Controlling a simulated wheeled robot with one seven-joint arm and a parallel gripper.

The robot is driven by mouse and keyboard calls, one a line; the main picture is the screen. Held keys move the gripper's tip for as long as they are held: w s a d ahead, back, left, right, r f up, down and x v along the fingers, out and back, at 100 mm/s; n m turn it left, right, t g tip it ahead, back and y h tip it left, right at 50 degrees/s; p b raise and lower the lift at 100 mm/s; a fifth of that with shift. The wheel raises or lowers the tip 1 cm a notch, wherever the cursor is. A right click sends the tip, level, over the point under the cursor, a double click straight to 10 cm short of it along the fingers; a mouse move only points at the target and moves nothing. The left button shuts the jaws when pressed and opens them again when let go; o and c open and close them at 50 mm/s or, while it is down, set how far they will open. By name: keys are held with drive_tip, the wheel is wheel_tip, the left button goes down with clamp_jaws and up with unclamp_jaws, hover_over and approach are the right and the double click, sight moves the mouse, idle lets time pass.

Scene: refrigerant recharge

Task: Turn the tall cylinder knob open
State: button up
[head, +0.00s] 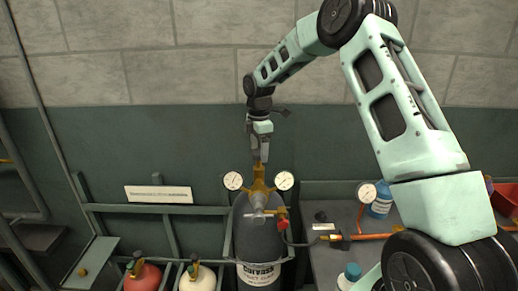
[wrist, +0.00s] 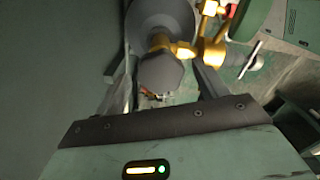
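The tall grey cylinder (head: 246,222) with a white label stands at the bottom middle of the head view. A brass valve with two round gauges sits on its top. My gripper (head: 259,158) points down just above this valve. In the wrist view, a dark grey faceted knob (wrist: 160,72) with brass behind it lies between my two fingers. The fingers stand apart on either side of it, with gaps showing. The gripper is open, and I see no firm contact. The head view does not show the knob clearly behind the fingers.
A red cylinder (head: 143,277) and a cream cylinder (head: 198,278) stand to the left. A green rail frame (head: 150,209) runs by the cylinders. On the right, a grey bench (head: 330,262) holds a blue bottle (head: 381,203), another gauge and an orange hose. The wall is close behind.

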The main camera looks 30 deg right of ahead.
sight(259, 152)
wheel_tip(259, 152, up, 17)
drive_tip(key=b, duration=0.4)
drive_tip(key=shift+r, duration=0.2)
idle(0.4)
